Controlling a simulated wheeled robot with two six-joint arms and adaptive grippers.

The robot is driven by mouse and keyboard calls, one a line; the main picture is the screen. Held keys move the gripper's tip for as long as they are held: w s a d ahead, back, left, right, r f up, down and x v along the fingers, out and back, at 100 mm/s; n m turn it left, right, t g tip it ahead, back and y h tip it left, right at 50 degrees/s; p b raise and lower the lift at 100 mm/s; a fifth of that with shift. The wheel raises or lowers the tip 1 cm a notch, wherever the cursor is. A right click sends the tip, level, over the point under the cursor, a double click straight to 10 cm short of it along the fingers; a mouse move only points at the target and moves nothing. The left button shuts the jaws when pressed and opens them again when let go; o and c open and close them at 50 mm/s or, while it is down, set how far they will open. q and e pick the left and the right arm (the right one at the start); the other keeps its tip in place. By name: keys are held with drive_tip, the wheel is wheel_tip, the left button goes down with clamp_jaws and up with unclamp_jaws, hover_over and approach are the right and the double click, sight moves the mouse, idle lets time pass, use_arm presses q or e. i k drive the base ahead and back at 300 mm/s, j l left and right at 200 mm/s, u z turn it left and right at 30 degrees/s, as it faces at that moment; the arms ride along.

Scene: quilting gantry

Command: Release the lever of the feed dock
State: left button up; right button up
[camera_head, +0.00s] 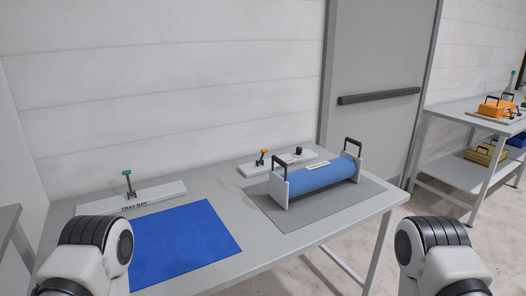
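A lever with an orange knob (263,153) stands on a white base strip (252,170) at the back of the grey table, beside a black knob (298,150). The strip's label is too small to read, so I cannot tell for certain that this is the feed dock. In front of it a blue roll (325,175) sits between grey end plates with black handles, on a dark grey mat (318,212). The roll cartridge hides part of the strip. Parts of both my arms show at the lower corners; neither gripper is in view.
A second lever with a green knob (127,173) stands on a strip (165,192) marked TRAY BAY, behind a bare blue mat (190,240). A grey door with a black bar (378,96) is behind. A shelf table (458,165) at right holds orange and yellow cases.

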sight(264, 150)
drive_tip(key=i+l+z, duration=0.5)
drive_tip(key=i+l, duration=0.3)
drive_tip(key=l, duration=0.15)
